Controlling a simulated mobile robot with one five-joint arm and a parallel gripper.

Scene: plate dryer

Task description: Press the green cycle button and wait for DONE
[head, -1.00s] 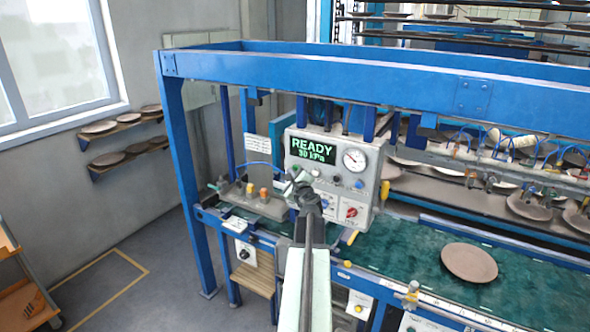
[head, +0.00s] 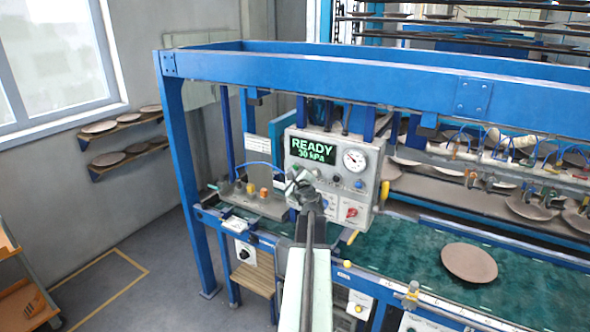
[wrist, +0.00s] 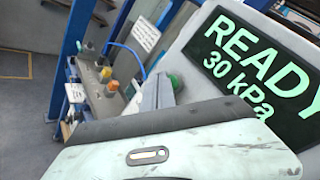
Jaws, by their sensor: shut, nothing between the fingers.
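The grey control box (head: 333,135) hangs on the blue frame. Its display (head: 312,150) reads READY and 30 kPa in green, and the same display fills the right of the wrist view (wrist: 262,62). My gripper (head: 294,178) is shut and empty in front of the box's lower left part. In the wrist view my fingers (wrist: 157,93) point at the panel just left of the display. A green button (wrist: 178,83) shows right beside the fingertips, partly hidden by them. I cannot tell whether they touch.
A dial gauge (head: 354,160) and a red switch (head: 351,212) are on the box. A brown plate (head: 469,263) lies on the green belt (head: 405,255). Orange and yellow knobs (head: 257,191) stand on a ledge to the left.

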